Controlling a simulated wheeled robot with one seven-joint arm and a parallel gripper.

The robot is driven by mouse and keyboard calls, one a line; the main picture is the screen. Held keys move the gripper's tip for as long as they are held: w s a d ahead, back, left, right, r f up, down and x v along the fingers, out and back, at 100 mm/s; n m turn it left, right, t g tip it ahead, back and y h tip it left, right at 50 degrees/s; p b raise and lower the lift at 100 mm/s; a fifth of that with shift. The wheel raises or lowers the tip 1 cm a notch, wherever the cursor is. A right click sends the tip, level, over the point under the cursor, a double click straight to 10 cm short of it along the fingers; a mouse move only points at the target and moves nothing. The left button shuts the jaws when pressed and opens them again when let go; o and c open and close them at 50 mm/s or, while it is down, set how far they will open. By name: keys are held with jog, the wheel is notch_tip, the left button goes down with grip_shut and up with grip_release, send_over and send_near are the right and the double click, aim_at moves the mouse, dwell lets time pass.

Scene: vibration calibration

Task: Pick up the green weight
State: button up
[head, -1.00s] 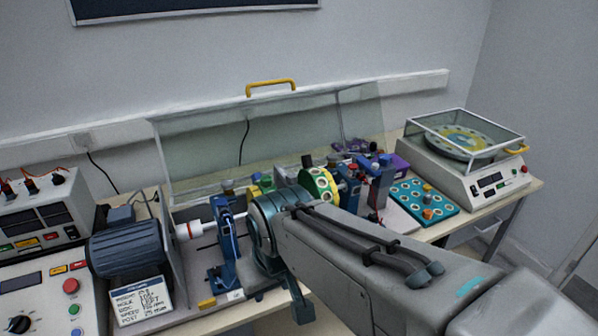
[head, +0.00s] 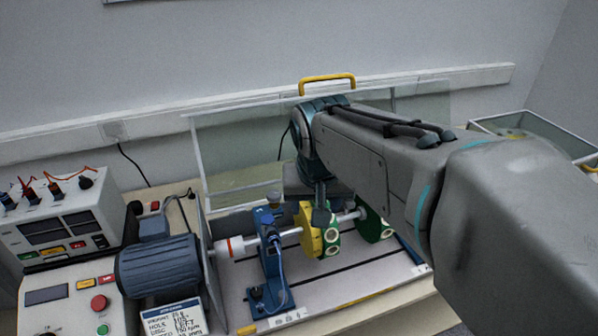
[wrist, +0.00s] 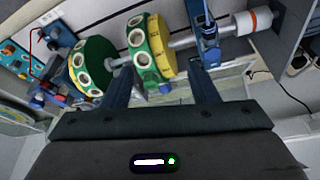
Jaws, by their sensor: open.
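My gripper (wrist: 159,76) is open and empty in the wrist view, its two fingers spread below the shaft. That disc also shows in the wrist view (wrist: 150,48), beyond the fingers. A green disc (head: 371,224) with pale round holes sits farther along the shaft and shows in the wrist view (wrist: 92,66). I cannot pick out a separate green weight for certain. Small pieces on the blue tray (wrist: 17,52) are too small to tell.
A blue bearing stand (head: 270,262) and a motor (head: 158,266) are left of the discs. A clear raised cover with a yellow handle (head: 327,79) is behind. Control boxes (head: 68,225) stand at far left. My arm hides much of the right side.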

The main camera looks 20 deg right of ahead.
jog(key=w+d+r+m+h, duration=0.1)
jog(key=w+d+r+m, duration=0.2)
jog(key=w+r, duration=0.2)
jog(key=x, duration=0.2)
jog(key=p+x, duration=0.1)
jog(key=x, duration=0.2)
jog(key=w+x, duration=0.1)
jog(key=x, duration=0.2)
jog(key=shift+f+p, duration=0.1)
jog(key=shift+p, duration=0.2)
jog(key=shift+p+x, duration=0.7)
jog(key=shift+x, duration=2)
jog(key=shift+s, duration=0.1)
jog(key=c, duration=1)
